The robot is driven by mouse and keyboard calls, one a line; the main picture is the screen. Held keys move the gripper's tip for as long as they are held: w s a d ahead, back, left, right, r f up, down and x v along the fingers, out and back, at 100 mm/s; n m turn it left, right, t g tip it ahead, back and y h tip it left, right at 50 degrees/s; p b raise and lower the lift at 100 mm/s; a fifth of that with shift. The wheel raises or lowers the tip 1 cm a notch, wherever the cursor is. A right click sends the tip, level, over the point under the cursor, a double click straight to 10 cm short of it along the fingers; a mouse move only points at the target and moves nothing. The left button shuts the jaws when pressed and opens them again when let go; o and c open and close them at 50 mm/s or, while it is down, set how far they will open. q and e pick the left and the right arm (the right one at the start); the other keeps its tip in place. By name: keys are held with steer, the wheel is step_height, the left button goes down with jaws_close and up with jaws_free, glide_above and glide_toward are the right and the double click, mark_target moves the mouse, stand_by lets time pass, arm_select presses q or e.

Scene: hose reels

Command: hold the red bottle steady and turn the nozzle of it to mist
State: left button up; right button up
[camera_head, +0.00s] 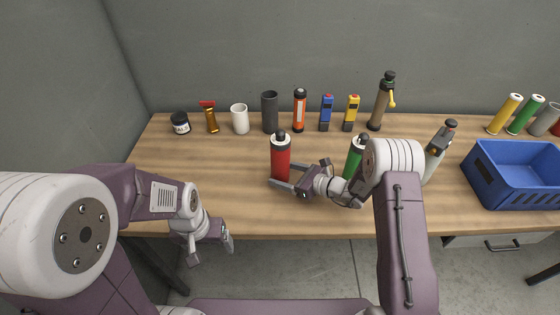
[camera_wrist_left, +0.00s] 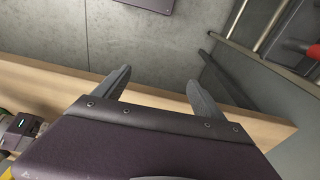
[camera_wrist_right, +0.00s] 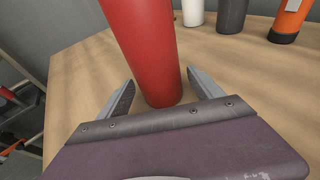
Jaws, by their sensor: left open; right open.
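The red bottle (camera_head: 281,160) stands upright on the table, with a white collar and a dark nozzle (camera_head: 281,136) on top. The nozzle's setting is too small to read. My right gripper (camera_head: 282,184) is open around the bottle's lower body. In the right wrist view the red bottle (camera_wrist_right: 146,45) stands between the two spread fingers (camera_wrist_right: 160,92), with gaps visible beside it. My left gripper (camera_head: 210,252) is open and empty, low in front of the table's front edge. In the left wrist view its fingers (camera_wrist_left: 158,88) are spread over the edge and floor.
A green bottle (camera_head: 354,160) and a grey bottle (camera_head: 436,150) stand to the right, partly behind my right arm. A blue crate (camera_head: 520,195) is at the far right. Several items, including a white cup (camera_head: 239,119), line the back. The table left of the red bottle is clear.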

steer(key=shift+w+a, duration=0.2)
steer(key=shift+a, duration=0.05)
